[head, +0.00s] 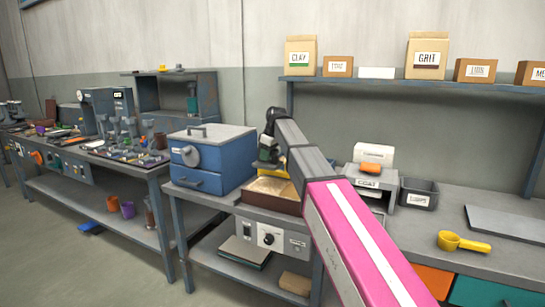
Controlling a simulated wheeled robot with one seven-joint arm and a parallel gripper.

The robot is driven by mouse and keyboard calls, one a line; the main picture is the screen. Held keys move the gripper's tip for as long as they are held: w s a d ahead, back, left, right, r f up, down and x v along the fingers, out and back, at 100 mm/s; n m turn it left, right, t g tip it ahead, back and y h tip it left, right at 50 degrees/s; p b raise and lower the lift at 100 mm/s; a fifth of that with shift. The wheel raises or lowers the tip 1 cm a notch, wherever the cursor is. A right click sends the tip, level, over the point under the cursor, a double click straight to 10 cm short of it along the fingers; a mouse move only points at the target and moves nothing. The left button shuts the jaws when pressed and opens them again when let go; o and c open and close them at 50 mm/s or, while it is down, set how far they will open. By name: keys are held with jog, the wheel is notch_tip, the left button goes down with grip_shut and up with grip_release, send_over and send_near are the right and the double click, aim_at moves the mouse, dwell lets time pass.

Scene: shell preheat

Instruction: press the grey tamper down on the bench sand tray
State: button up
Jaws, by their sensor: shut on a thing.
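The bench sand tray (262,200) is a brown tray with tan sand in it, on the bench right of the blue box. My arm reaches over it and hides its right part. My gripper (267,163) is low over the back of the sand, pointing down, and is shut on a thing. That thing seems to be the grey tamper; it is mostly hidden by the gripper and too small to make out. I cannot tell whether it touches the sand.
A blue drawer box (212,158) stands close left of the tray. Right of my arm are a grey box labelled COAT (372,188), a dark bin (418,192), a yellow scoop (462,242) and a grey slab (508,222). A shelf with bags and boxes hangs above.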

jog(key=shift+f, duration=3.8)
jog(key=shift+f, duration=0.55)
jog(key=shift+r, duration=3.55)
